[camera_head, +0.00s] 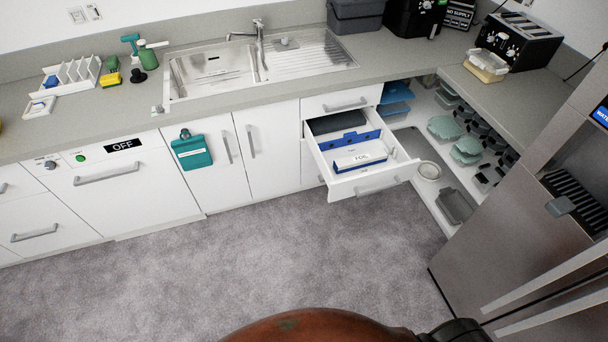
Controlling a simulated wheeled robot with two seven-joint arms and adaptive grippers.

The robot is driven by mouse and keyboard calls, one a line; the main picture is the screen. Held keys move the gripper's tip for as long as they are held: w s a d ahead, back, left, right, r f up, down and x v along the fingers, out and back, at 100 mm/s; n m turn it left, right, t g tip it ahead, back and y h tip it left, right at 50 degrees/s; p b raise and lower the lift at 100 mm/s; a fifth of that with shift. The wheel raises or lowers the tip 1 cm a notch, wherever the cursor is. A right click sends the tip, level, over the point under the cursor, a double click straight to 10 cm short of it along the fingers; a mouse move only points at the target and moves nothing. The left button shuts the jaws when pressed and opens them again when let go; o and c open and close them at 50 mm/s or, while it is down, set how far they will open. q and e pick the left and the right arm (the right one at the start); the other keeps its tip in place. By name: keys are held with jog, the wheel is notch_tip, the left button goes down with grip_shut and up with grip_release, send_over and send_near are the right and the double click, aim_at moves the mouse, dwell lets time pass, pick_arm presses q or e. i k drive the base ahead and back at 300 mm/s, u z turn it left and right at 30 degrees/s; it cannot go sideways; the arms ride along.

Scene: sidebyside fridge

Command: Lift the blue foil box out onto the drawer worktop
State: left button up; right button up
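The foil box (360,158), white on its upper side with a FOIL label and blue along its edges, lies in the open drawer (372,186) under the worktop. Behind it in the drawer is a blue piece (348,140), and a dark grey item (337,123) lies farther back. The grey worktop (385,66) runs above the drawer. Neither of my grippers can be made out in this view.
A sink (215,72) with a drainer is left of the worktop above the drawer. A grey tub (355,14) and black appliance (415,15) stand at the back. Open shelves hold containers (467,150) to the right. A steel fridge (510,220) stands at right. The carpet is clear.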

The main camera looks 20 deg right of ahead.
aim_at(371, 158)
jog(key=u, duration=0.8)
jog(key=i, duration=1.25)
jog(key=z, duration=0.4)
